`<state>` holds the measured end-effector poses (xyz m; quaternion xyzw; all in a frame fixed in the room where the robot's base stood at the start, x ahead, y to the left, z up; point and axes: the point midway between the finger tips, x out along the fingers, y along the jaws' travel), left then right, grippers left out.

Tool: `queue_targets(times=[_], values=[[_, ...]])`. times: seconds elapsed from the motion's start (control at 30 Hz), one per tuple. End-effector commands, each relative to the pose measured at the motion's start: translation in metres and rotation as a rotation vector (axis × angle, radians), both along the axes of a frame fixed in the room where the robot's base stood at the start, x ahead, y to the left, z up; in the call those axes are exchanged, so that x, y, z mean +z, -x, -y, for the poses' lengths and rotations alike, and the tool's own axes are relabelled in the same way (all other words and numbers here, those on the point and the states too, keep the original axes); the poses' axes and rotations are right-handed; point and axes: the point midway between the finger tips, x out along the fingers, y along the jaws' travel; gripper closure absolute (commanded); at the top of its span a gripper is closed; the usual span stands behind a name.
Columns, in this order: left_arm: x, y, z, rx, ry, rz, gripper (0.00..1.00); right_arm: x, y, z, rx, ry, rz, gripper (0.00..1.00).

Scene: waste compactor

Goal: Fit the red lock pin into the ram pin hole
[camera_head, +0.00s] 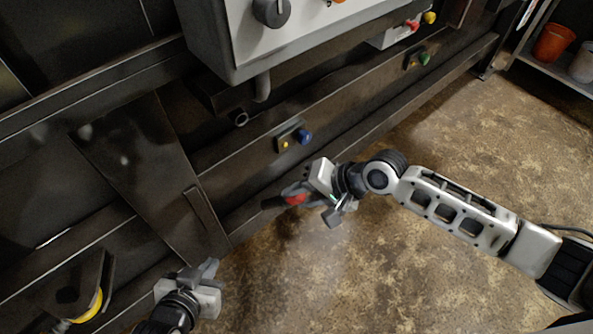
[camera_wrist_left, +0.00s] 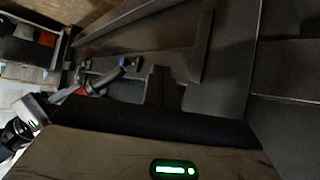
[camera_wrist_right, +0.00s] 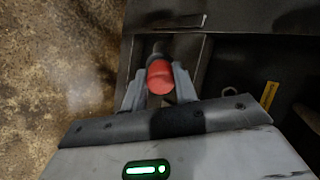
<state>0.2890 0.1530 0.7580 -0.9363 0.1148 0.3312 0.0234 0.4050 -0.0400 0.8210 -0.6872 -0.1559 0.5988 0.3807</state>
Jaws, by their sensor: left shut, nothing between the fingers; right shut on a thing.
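My right gripper (camera_head: 297,194) is shut on the red lock pin (camera_head: 295,199), in front of the dark machine's lower front. In the right wrist view the pin's red head (camera_wrist_right: 160,76) sits between the fingers, with a grey shank beyond it. The left wrist view also shows red at that gripper (camera_wrist_left: 82,90). My left gripper (camera_head: 211,270) is shut and empty, low at the left and apart from the pin. A round ring-edged opening (camera_head: 240,118) is on the machine front, up and left of the pin; I cannot tell whether it is the ram pin hole.
A grey control box (camera_head: 270,40) with a black knob overhangs the machine front. A blue knob (camera_head: 305,135) and a green knob (camera_head: 424,57) stick out from the beam. A yellow-ringed part (camera_head: 92,305) is at lower left. The brown floor (camera_head: 340,270) is clear.

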Motion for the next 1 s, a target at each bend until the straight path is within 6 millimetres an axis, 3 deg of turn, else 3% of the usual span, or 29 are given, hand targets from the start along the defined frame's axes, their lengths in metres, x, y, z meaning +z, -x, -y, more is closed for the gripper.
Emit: queue_targets(times=[0.2, 0.4, 0.63, 1.0], values=[[0.002, -0.003, 0.004, -0.006, 0.010, 0.017, 1.00, 0.005, -0.022, -0.023, -0.239, -0.349, 0.173, 0.93], [-0.002, -0.006, 0.004, -0.009, 0.007, 0.017, 1.00, 0.013, -0.037, -0.021, -0.449, -0.559, 0.353, 0.93], [0.004, -0.013, 0.004, -0.010, 0.010, 0.040, 1.00, 0.020, -0.044, -0.007, -0.569, -0.635, 0.477, 0.93], [0.002, -0.011, 0.004, -0.010, 0.009, 0.036, 1.00, 0.021, -0.043, -0.007, -0.576, -0.641, 0.480, 0.93]])
